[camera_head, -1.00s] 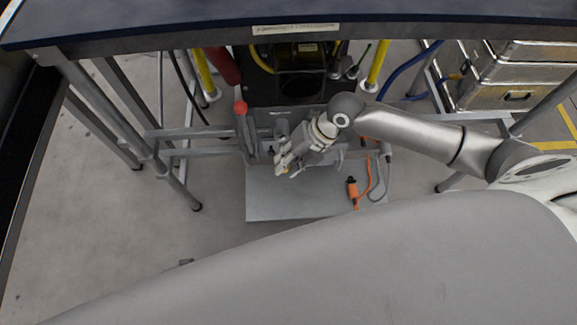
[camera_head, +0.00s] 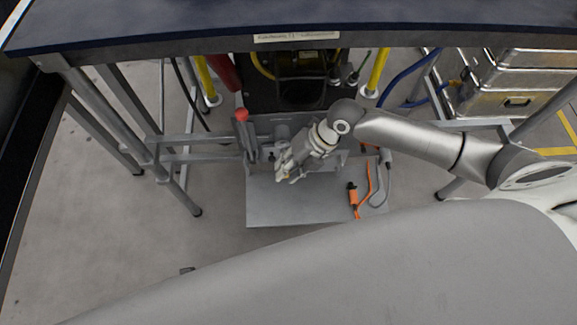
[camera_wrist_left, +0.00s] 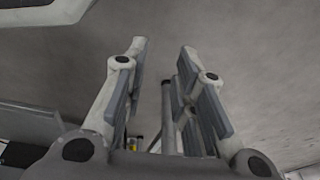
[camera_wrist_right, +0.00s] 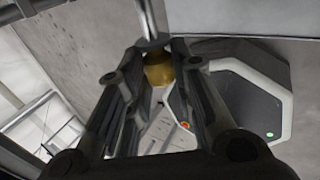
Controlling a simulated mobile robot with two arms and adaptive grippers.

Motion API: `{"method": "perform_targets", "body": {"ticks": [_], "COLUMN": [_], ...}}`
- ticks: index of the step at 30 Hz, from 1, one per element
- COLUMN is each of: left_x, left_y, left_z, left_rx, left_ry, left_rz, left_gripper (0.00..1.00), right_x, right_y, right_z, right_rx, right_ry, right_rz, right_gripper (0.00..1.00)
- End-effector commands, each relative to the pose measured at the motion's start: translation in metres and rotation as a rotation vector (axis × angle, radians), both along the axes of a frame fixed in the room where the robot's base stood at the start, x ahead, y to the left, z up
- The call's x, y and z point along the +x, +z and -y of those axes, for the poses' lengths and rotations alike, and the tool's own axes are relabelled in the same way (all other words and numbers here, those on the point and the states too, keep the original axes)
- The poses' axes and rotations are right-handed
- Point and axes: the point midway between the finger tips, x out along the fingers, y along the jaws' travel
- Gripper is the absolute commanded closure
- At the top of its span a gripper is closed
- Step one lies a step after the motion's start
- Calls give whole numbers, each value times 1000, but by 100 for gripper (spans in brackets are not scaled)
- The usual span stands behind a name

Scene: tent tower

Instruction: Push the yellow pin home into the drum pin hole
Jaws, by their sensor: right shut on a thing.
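My right gripper (camera_head: 286,178) reaches down over the grey fixture beneath the table. In the right wrist view, my right gripper (camera_wrist_right: 156,85) is shut on the yellow pin (camera_wrist_right: 158,70), a short brass-yellow cylinder between the fingertips. A grey metal rod (camera_wrist_right: 150,20) is in line with the pin, just beyond it; I cannot tell whether they touch. The pin is too small to make out clearly in the head view. The drum pin hole cannot be made out in any view. My left gripper (camera_wrist_left: 165,75) is open and empty in the left wrist view; the head view does not show it.
A red-knobbed lever (camera_head: 241,116) stands left of my right gripper. An orange-handled tool (camera_head: 353,194) lies on the grey plate (camera_head: 290,212). The dark table top (camera_head: 180,30) spans above. Metal cases (camera_head: 512,80) stand at right.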

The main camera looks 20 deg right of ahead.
Motion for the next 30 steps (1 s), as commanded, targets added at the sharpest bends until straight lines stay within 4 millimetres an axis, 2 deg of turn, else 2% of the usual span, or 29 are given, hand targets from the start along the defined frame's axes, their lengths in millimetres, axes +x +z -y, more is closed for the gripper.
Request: {"method": "perform_targets", "body": {"ticks": [18,30], "left_x": [9,-3], "left_y": [3,-7], "left_z": [1,0], "left_rx": [-1,1], "left_ry": [-2,-3], "left_rz": [15,-7], "left_gripper": [75,75], "right_x": [0,0], "right_y": [0,0], "right_z": [0,0], "right_rx": [0,0], "right_ry": [0,0], "right_rz": [0,0], "right_gripper": [100,100]}}
